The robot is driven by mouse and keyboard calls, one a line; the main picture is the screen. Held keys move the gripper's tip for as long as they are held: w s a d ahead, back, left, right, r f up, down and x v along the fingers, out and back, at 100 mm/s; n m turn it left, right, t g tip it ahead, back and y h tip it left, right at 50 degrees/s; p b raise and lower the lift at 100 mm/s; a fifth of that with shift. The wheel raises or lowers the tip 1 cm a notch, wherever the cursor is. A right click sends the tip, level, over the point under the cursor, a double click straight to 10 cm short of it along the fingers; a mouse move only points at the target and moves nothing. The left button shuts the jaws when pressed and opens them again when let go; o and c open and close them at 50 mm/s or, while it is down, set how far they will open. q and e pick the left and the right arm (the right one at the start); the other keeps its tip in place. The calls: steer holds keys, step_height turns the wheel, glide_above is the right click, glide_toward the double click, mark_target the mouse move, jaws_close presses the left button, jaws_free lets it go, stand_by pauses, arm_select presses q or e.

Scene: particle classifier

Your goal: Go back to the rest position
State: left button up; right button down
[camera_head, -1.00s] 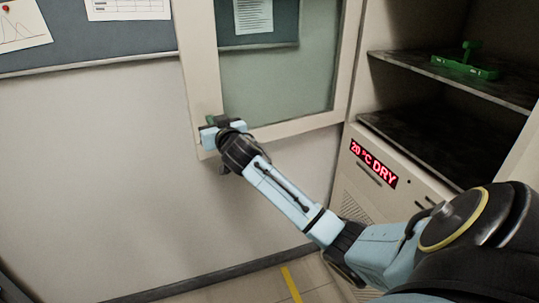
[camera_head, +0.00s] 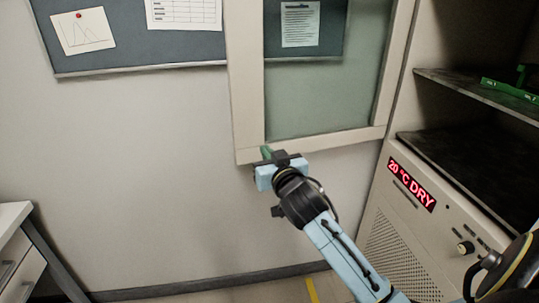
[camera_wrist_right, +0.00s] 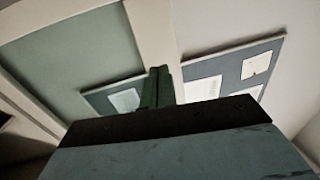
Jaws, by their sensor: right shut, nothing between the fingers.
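My right gripper (camera_head: 267,153) is in the middle of the head view, at the end of my light blue and black arm. Its green fingers are shut with nothing between them. They appear in front of the lower corner of the open cabinet door (camera_head: 247,100), which has a pale frame and a glass pane; I cannot tell whether they touch it. In the right wrist view the shut green fingers (camera_wrist_right: 158,88) point up past the dark gripper body, with the door frame behind them. My left gripper is in neither view.
The open cabinet with dark shelves (camera_head: 470,165) stands at the right, with a green object (camera_head: 512,90) on its upper shelf. A red display (camera_head: 411,184) reads "20 °C DRY". A notice board (camera_head: 150,45) hangs on the wall. A white drawer unit (camera_head: 15,250) stands at lower left.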

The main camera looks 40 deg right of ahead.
steer(key=shift+s+a, duration=0.1)
steer(key=shift+s, duration=0.25)
step_height(320, 180, down, 24)
steer(key=s+a+n+g+y, duration=0.1)
steer(key=a+n+g+y, duration=0.1)
steer(key=g, duration=0.3)
steer(key=s+a+f+n+g+y, duration=0.1)
steer(key=s+f+g, duration=0.1)
steer(key=s+f, duration=0.5)
steer(key=s+a+f+g, duration=0.1)
steer(key=s+f, duration=0.1)
steer(key=f, duration=0.8)
steer(key=s+a+f+n+g+y, duration=0.1)
steer(key=s+a+f+g, duration=0.25)
steer(key=s+f, duration=1)
steer(key=s+a+f+g, duration=0.1)
steer(key=s+f, duration=0.3)
steer(key=s, duration=0.8)
steer(key=s+a+f+n+g+y, duration=0.1)
steer(key=s+a+f+g, duration=0.1)
steer(key=s, duration=1)
steer(key=shift+a+f+n+g, duration=0.15)
steer(key=shift+f+n+g, duration=0.15)
steer(key=shift+f+g, duration=0.65)
